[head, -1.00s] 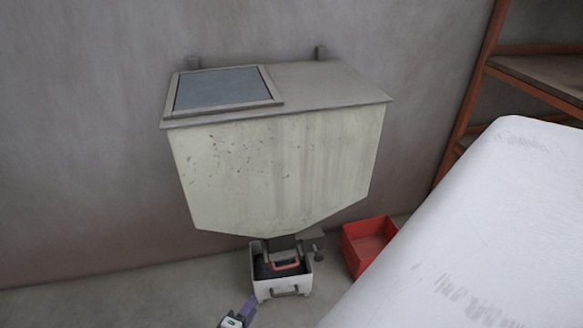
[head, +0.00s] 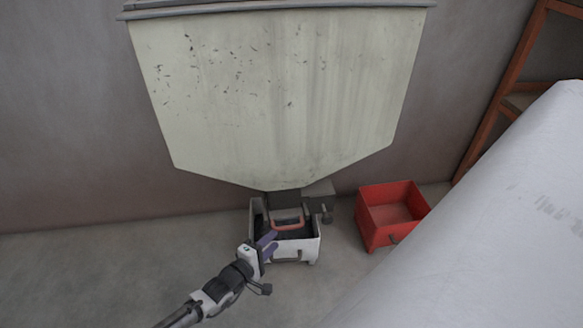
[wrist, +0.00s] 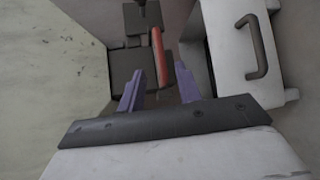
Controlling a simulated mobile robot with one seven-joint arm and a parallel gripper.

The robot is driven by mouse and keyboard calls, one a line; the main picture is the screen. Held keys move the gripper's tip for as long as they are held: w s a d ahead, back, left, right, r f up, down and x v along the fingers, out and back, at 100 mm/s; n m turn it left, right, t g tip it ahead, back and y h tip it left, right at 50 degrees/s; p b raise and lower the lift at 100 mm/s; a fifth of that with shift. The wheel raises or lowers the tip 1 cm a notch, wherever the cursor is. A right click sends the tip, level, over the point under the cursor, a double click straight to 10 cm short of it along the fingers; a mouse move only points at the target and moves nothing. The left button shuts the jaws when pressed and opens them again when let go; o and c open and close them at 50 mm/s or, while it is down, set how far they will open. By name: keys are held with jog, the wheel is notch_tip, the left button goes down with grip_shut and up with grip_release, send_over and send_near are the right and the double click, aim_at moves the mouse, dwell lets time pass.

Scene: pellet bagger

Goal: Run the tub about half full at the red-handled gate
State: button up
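The red gate handle (head: 287,224) is on the dark gate (head: 286,201) at the bottom of the pale hopper (head: 280,95). The white tub (head: 299,249) stands on the floor under the gate. Its inside looks dark, and I cannot tell how full it is. My gripper (head: 269,243) is at the tub's front left, close to the handle. In the wrist view my gripper (wrist: 158,75) has its two purple fingers apart, with the red handle (wrist: 160,57) just ahead between them, not clamped. The tub's side and grey pull (wrist: 258,45) show at right.
A red bin (head: 392,217), with nothing visible in it, stands right of the tub. A large white rounded shape (head: 480,220) fills the right foreground. An orange-framed shelf (head: 500,90) stands behind it. The floor left of the tub is clear.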

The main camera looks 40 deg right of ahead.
jog(key=b+x, duration=0.2)
jog(key=x, duration=0.8)
jog(key=shift+f, duration=0.1)
grip_shut()
